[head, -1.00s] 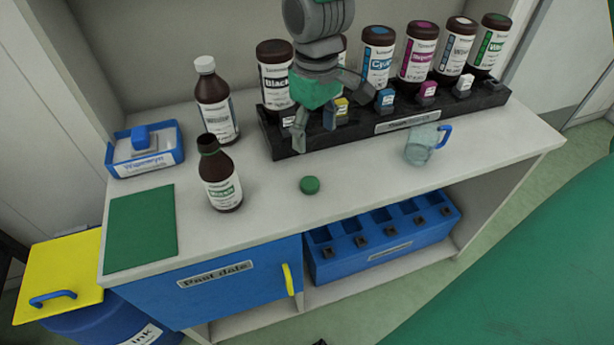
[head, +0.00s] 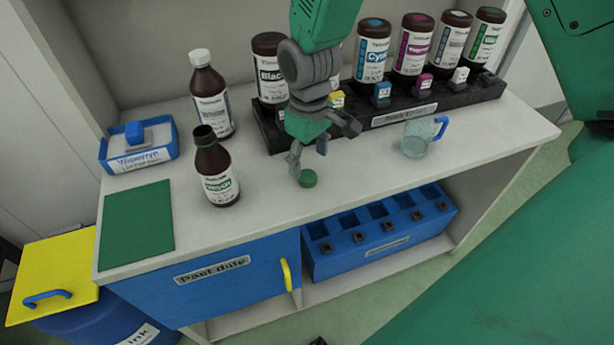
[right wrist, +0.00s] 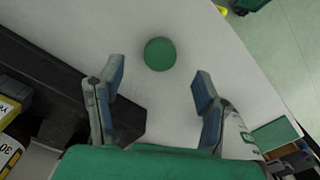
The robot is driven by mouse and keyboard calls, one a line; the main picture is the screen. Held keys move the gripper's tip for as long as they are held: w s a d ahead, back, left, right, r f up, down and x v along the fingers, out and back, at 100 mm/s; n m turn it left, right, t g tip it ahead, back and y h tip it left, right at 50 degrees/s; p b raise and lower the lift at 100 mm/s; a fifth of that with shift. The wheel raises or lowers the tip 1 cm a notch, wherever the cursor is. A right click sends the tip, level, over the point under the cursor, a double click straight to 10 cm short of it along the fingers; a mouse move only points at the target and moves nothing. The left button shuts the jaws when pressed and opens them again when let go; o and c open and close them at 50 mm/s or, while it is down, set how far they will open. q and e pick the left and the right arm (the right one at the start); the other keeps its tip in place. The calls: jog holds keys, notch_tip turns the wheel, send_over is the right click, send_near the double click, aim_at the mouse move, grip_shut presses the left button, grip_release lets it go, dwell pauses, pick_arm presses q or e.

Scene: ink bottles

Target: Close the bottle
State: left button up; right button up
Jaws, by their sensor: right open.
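An open brown bottle (head: 216,172) with a green-lettered label stands upright on the counter, left of centre, its neck uncapped. A green cap (head: 308,178) lies on the counter to its right. My right gripper (head: 309,160) is above and just behind the cap, pointing down, its fingers apart and empty. In the right wrist view the cap (right wrist: 160,54) lies beyond the gap between the two open fingertips (right wrist: 160,88), not between them. My left gripper is not in view.
A white-capped brown bottle (head: 210,100) stands behind the open one. A black rack (head: 400,115) holds several ink bottles at the back. A glass mug (head: 418,138) stands to the right. A blue wipes tray (head: 170,150) and green mat (head: 137,225) are at left.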

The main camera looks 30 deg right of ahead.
aim_at(307, 177)
jog(key=shift+a, duration=0.1)
jog(key=shift+a+f, duration=0.1)
jog(key=shift+f, duration=0.05)
jog(key=f, duration=0.3)
jog(key=f+b, duration=0.1)
jog(key=f, duration=0.1)
jog(key=shift+d, duration=0.35)
jog(key=shift+a+r, duration=0.1)
jog(key=shift+a, duration=0.05)
jog(key=shift+a, duration=0.1)
jog(key=shift+c, duration=1)
jog(key=c, duration=0.6)
